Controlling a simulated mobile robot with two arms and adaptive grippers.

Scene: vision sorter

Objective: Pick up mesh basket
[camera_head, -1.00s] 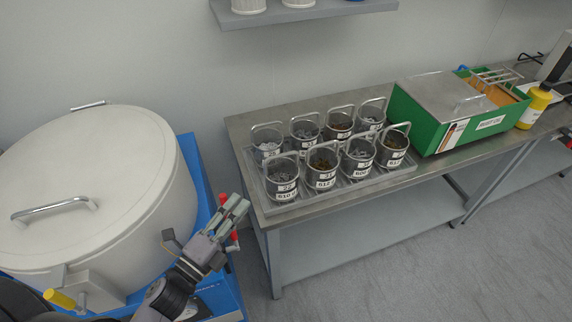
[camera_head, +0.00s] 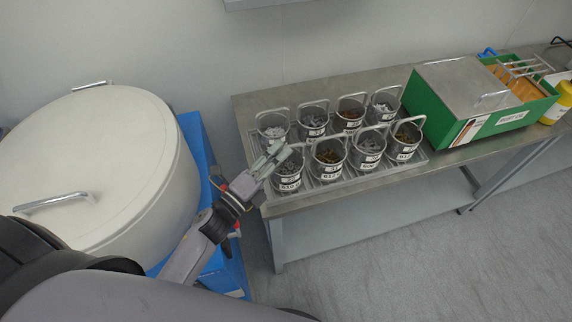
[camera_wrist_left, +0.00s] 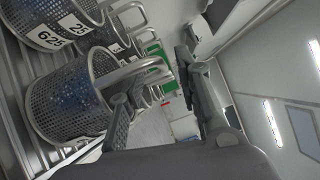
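Several round mesh baskets with upright wire handles and number labels stand in two rows in a metal tray (camera_head: 355,188). The front-left mesh basket (camera_head: 291,180) holds grey parts, and my left gripper partly covers it. My left gripper (camera_head: 274,156) is at its handle's left side, reaching in from the left. My right gripper is not in view.
The tray stands on a steel table (camera_head: 255,98). A green box (camera_head: 470,125) with a metal lid is right of the tray, and a yellow bottle (camera_head: 562,105) is at far right. A large white lidded drum (camera_head: 90,175) is on the left.

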